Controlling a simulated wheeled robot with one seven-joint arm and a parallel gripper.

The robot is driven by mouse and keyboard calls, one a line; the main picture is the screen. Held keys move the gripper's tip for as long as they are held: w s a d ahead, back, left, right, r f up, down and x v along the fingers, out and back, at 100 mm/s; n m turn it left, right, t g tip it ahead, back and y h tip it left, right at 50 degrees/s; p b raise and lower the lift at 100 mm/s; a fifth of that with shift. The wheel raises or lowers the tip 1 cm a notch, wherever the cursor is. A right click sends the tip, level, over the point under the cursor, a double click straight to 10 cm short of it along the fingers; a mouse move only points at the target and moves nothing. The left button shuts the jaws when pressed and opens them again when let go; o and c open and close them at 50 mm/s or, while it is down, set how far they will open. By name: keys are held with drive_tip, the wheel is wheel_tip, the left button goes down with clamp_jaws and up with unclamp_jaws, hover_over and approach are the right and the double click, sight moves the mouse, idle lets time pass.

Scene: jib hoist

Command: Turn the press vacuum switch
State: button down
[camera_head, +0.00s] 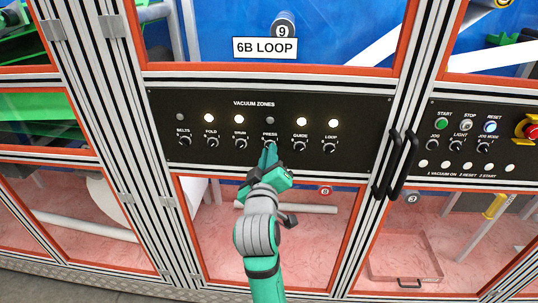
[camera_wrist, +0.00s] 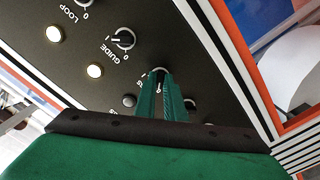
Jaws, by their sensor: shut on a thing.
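The press vacuum switch (camera_head: 270,143) is a small black knob under the PRESS label on the black vacuum zones panel (camera_head: 360,110). The lamp above it (camera_head: 270,119) is dark. My green gripper (camera_head: 269,154) reaches up to the panel from below and is shut on this knob. In the wrist view, my gripper's fingers (camera_wrist: 161,90) hide most of the knob, and a bit of its white dial ring shows at their tips. The unlit press lamp (camera_wrist: 129,101) shows beside the fingers. The knob's exact pointer angle is hidden.
The drum knob (camera_head: 241,143) and guide knob (camera_head: 300,145) sit close on either side. The fold, drum, guide and loop lamps are lit; the belts lamp (camera_head: 180,117) is dark. Black door handles (camera_head: 396,165) stick out to the right, before another control panel (camera_head: 470,125).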

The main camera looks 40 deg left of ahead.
drive_tip(key=shift+d+n, duration=0.1)
drive_tip(key=shift+n, duration=0.2)
drive_tip(key=shift+s, duration=0.1)
drive_tip(key=c, duration=1.8)
unclamp_jaws()
drive_tip(key=shift+c, duration=0.2)
